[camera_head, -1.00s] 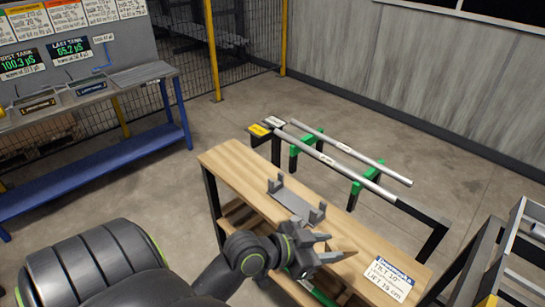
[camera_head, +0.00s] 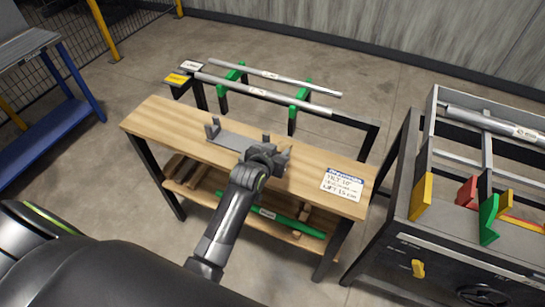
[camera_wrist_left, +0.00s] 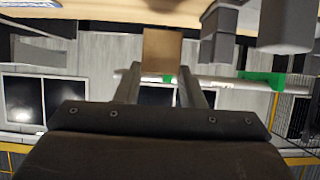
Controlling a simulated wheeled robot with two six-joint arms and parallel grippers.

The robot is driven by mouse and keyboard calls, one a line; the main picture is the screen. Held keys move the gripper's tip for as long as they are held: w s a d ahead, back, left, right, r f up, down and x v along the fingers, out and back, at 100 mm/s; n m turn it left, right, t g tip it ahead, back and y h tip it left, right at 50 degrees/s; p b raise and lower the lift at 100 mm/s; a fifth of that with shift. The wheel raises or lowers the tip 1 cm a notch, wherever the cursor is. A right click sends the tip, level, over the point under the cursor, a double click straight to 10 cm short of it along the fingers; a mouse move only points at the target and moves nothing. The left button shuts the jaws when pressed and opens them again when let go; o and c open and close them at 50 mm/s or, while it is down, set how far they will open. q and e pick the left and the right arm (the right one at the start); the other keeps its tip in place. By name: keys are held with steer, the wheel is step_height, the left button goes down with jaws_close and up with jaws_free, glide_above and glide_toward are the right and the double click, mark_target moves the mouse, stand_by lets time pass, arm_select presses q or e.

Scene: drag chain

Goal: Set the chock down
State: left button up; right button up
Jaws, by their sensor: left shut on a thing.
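The chock (camera_wrist_left: 163,50) is a brown wooden block. In the left wrist view it sits between the two finger ends of my left gripper (camera_wrist_left: 160,85), which is shut on it. In the head view my left gripper (camera_head: 282,157) is over the wooden bench, right beside the grey cradle. The chock cannot be made out there against the wood and the gripper. I cannot tell whether it touches the bench top. My right gripper is not in view.
The bench top (camera_head: 170,123) carries the grey cradle (camera_head: 235,141) and a white label card (camera_head: 342,184). Behind it, metal pipes (camera_head: 265,94) rest on green supports. A cart with coloured wedges (camera_head: 488,215) stands at the right. The bench's left end is clear.

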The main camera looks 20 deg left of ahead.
arm_select(q)
steer(key=shift+f, duration=1.95)
steer(key=shift+f, duration=0.1)
steer(key=o, duration=1)
steer(key=shift+s, duration=0.1)
steer(key=v, duration=1.2)
